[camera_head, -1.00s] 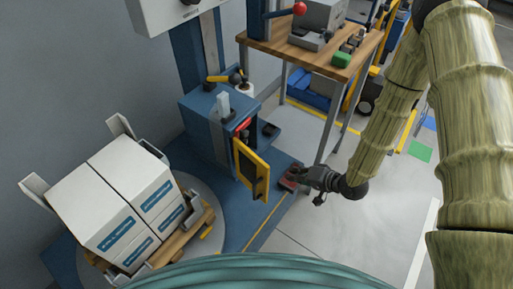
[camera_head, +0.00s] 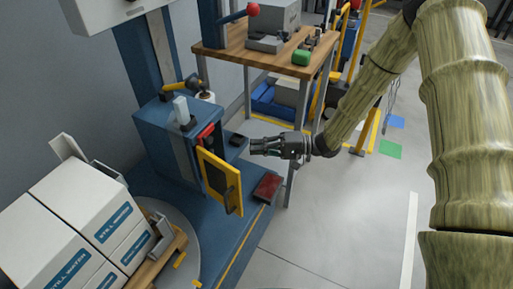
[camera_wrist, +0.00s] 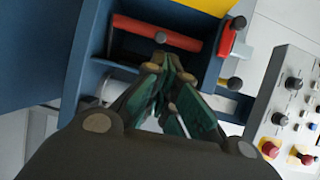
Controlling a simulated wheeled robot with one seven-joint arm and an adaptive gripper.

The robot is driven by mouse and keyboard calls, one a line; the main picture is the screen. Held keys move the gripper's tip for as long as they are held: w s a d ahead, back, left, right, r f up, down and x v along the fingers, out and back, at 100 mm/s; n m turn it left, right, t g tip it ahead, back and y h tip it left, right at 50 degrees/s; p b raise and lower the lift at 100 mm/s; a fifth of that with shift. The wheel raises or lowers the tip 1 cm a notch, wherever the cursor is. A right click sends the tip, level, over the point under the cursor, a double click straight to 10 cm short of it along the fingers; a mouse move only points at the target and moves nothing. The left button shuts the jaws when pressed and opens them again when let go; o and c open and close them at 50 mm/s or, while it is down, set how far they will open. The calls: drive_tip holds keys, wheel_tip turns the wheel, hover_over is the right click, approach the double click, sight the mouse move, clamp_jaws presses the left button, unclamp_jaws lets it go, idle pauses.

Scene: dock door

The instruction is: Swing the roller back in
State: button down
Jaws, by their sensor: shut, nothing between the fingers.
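A red roller (camera_wrist: 160,34) lies across the open front of a dark blue housing in the wrist view; a small red part (camera_head: 206,133) shows there in the head view. A yellow door (camera_head: 220,182) with a dark inner panel stands swung out from the blue housing (camera_head: 165,145). My gripper (camera_head: 256,147) is shut and empty, its fingers pointing left at the housing, right of the red part and above the door. In the wrist view my fingertips (camera_wrist: 160,64) overlap the picture just below the roller; I cannot tell whether they touch.
A grey control panel (camera_wrist: 293,110) with knobs and buttons is at right in the wrist view. Boxes (camera_head: 70,225) on a pallet stand at left. A wooden workbench (camera_head: 235,50) stands behind.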

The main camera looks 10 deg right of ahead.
drive_tip(key=a, duration=0.3)
drive_tip(key=w+a, duration=0.1)
drive_tip(key=a, duration=0.3)
drive_tip(key=w+a+b, duration=0.1)
drive_tip(key=a, duration=0.2)
drive_tip(key=shift+a+f, duration=0.4)
drive_tip(key=shift+a, duration=0.1)
